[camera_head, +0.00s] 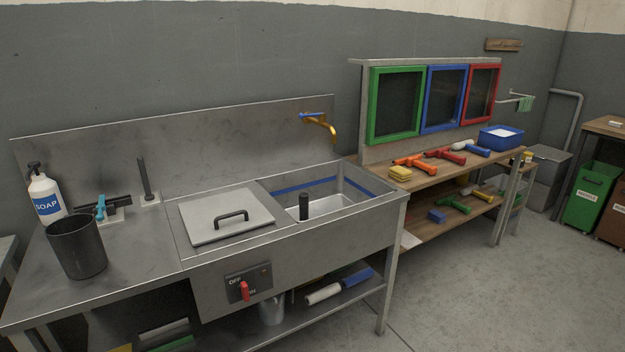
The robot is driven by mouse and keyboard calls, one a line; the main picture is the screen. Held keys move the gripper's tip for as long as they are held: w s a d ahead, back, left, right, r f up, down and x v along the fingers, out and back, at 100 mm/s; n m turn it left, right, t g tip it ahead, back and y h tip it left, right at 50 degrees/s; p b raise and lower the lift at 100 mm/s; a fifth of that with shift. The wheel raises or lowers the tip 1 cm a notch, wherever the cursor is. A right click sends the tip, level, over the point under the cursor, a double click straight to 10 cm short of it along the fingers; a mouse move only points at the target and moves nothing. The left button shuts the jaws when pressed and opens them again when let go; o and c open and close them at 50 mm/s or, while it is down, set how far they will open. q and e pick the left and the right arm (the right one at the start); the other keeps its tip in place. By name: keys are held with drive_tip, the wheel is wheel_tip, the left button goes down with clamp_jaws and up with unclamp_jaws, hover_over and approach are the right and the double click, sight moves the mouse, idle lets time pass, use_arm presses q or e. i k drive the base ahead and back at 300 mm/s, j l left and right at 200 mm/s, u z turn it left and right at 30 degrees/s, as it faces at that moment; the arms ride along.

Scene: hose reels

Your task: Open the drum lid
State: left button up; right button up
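A square grey metal lid (227,217) with a black bar handle (231,216) lies flat on the steel counter, left of the open sink basin. It is the only lid of this kind that I can make out on the counter, and what lies under it is hidden. No round drum is plainly seen. Neither of my grippers is in view.
The basin (370,190) has a dark upright post (304,206). A red switch handle (244,290) is on the counter front. A black bin (76,247) and soap bottle (46,196) stand left. A wooden bench (425,176) with colored tools is right.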

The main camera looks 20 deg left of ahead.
sight(223, 207)
drive_tip(key=u, duration=1.2)
